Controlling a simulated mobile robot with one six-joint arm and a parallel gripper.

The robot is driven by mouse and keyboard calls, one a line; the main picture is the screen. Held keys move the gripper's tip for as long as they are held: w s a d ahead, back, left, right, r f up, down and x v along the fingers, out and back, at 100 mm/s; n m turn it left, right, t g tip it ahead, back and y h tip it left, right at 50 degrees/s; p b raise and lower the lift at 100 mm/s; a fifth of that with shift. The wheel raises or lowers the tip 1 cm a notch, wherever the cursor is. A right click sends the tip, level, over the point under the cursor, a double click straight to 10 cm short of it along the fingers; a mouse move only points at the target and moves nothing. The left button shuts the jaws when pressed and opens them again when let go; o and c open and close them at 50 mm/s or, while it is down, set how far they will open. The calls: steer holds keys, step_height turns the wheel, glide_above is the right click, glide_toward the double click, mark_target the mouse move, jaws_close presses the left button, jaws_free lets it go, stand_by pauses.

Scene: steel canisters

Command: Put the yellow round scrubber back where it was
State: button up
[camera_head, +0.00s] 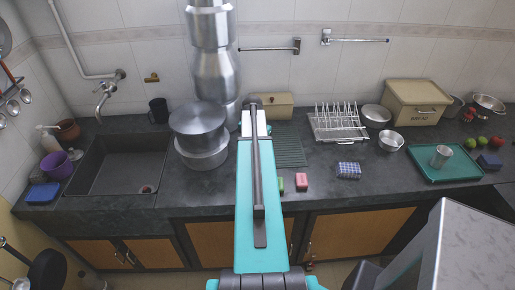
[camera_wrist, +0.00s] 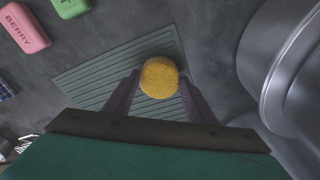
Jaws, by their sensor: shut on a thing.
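The yellow round scrubber (camera_wrist: 160,78) is between the two dark fingers of my gripper (camera_wrist: 160,88) in the wrist view. My gripper is shut on it. Behind the scrubber is the dark green ribbed mat (camera_wrist: 100,82) on the counter; I cannot tell how far above the mat the scrubber is. In the head view the mat (camera_head: 289,150) lies just right of my arm. My arm hides the scrubber and the fingers there.
A pink soap (camera_head: 302,181) and a green soap (camera_head: 281,185) lie in front of the mat. Steel pots (camera_head: 203,157) and tall stacked canisters (camera_head: 212,60) stand left of my arm. A beige box (camera_head: 274,106) is behind the mat, a dish rack (camera_head: 340,125) to the right. The sink (camera_head: 118,165) is left.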

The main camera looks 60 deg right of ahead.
steer(key=shift+f, duration=0.15)
steer(key=o, duration=1)
steer(key=shift+r, duration=0.25)
step_height(320, 180, up, 12)
steer(key=a+b, duration=0.1)
steer(key=b, duration=0.2)
steer(key=shift+a+f, duration=0.15)
steer(key=shift+a, duration=0.1)
steer(key=shift+s, duration=0.1)
stand_by(0.3)
